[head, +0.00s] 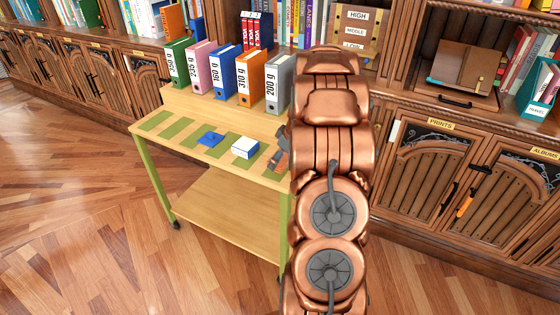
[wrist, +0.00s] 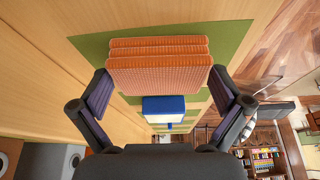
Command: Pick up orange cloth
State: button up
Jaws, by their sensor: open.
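The orange cloth (wrist: 160,66), folded in several layers, lies on a green strip of the wooden cart top in the wrist view. My gripper (wrist: 160,88) is open, with one dark finger at each side of the cloth's near part. I cannot tell whether the fingers touch it. In the head view my copper-coloured arm hides most of the gripper and the cloth's place; only a small grey and orange patch shows at the arm's left edge.
The cart top (head: 177,118) has green strips, a flat blue item (head: 210,139) and a white and blue block (head: 244,148). Several weight-marked binders, including an orange one (head: 250,80), stand on its raised back. Wooden cabinets (head: 440,170) stand behind. Floor at left is clear.

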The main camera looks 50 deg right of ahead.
jog(key=shift+c, duration=0.3)
jog(key=c, duration=0.6)
jog(key=shift+c, duration=0.2)
jog(key=shift+r+b, duration=0.3)
jog(key=shift+r, duration=1.5)
jog(key=s+a+b, duration=0.1)
jog(key=s+a, duration=0.2)
jog(key=s, duration=0.4)
jog(key=s+a+r+b, duration=0.1)
jog(key=s+a, duration=0.3)
jog(key=s, duration=0.3)
jog(key=shift+a+r, duration=0.15)
jog(key=shift+r, duration=0.05)
jog(key=shift+s, duration=0.1)
